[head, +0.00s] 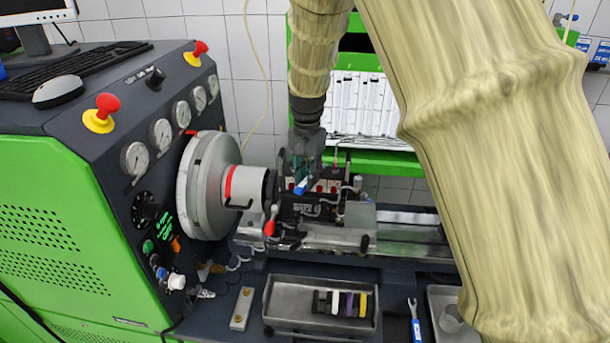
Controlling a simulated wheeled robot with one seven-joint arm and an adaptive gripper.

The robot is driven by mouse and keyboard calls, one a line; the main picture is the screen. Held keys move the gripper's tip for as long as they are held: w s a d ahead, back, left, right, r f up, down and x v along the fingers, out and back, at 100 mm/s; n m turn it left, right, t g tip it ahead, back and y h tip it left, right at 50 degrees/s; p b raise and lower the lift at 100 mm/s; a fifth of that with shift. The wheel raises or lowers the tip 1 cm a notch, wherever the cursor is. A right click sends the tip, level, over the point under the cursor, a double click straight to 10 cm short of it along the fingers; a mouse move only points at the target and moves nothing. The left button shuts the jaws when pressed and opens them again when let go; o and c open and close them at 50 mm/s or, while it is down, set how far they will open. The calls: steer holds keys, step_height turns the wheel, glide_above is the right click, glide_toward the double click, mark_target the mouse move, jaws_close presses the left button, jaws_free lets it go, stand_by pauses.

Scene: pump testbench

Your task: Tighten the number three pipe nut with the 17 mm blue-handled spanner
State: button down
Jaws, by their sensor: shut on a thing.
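My gripper (306,160) points down over the pump on the testbench bed and is shut on a blue-handled tool (301,186), taken to be a spanner. Only a short blue piece shows below the fingers; its jaw end and size mark cannot be made out. The pump (300,212) is a dark block with small red and white parts near its top. The pipe nuts are too small and too hidden by my gripper to tell which is number three, or whether the tool touches one. Another blue-handled spanner (416,328) lies on the bench at the lower right.
A large grey flywheel (205,185) and a red-knobbed lever (270,222) stand left of the pump. A metal tray (290,300) with coloured pieces lies in front, beside a small metal bar (241,308). A green frame with glass tubes (365,105) stands behind.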

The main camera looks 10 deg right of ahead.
steer(key=shift+s+d+n, duration=0.1)
steer(key=shift+n, duration=0.2)
steer(key=shift+s, duration=0.1)
steer(key=shift+s+a, duration=0.8)
steer(key=shift+s, duration=0.25)
steer(key=shift+s+a, duration=0.75)
steer(key=shift+s, duration=0.3)
stand_by(0.3)
steer(key=shift+s+a+r, duration=0.3)
steer(key=shift+s+r, duration=0.15)
steer(key=shift+r, duration=0.4)
steer(key=shift+s+a+r, duration=0.3)
steer(key=shift+s+r, duration=0.1)
steer(key=shift+r, duration=0.4)
steer(key=shift+s+a+r, duration=0.3)
steer(key=shift+s+r, duration=0.15)
steer(key=shift+r, duration=0.4)
steer(key=shift+a, duration=0.1)
